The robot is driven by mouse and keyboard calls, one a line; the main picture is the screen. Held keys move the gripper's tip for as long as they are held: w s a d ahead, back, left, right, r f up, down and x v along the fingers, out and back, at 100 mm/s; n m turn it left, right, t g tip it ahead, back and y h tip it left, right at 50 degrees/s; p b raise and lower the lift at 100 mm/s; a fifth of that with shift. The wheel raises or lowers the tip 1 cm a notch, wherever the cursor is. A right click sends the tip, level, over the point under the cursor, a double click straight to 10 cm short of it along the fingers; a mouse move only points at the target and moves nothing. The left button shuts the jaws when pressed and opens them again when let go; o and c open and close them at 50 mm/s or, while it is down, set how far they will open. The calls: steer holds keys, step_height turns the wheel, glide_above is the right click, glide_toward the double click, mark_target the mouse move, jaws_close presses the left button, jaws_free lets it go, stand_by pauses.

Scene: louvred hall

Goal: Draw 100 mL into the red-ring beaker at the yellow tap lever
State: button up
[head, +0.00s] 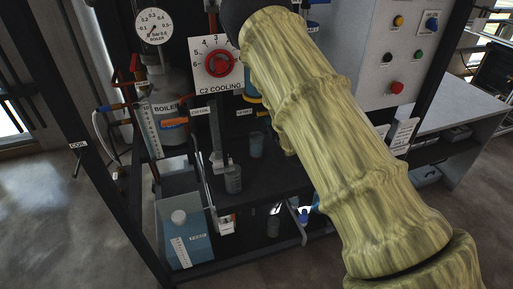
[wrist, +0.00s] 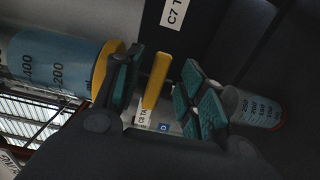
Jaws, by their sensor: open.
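In the wrist view, my gripper (wrist: 163,90) is open, with teal pads on both fingers. The yellow tap lever (wrist: 156,80) stands between the open fingers, closer to the left one; I cannot tell whether a pad touches it. A graduated beaker with a red edge (wrist: 252,107) is to the right, partly behind the right finger. In the head view, a small beaker with a reddish lower part (head: 257,147) stands on the dark shelf, left of my arm. My gripper is hidden there behind the arm, and the lever is not clearly visible.
A graduated vessel with a yellow band (wrist: 50,62) is close beside the left finger. In the head view, a grey beaker (head: 233,180) stands on the shelf (head: 285,178). A boiler (head: 165,115), a red C2 cooling knob (head: 217,63) and a blue container (head: 183,235) are left.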

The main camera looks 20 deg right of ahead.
steer(key=shift+s+d, duration=0.1)
steer(key=shift+s, duration=2.85)
steer(key=shift+s, duration=0.1)
steer(key=s, duration=1.1)
steer(key=shift+s+d, duration=0.25)
steer(key=shift+s, duration=0.15)
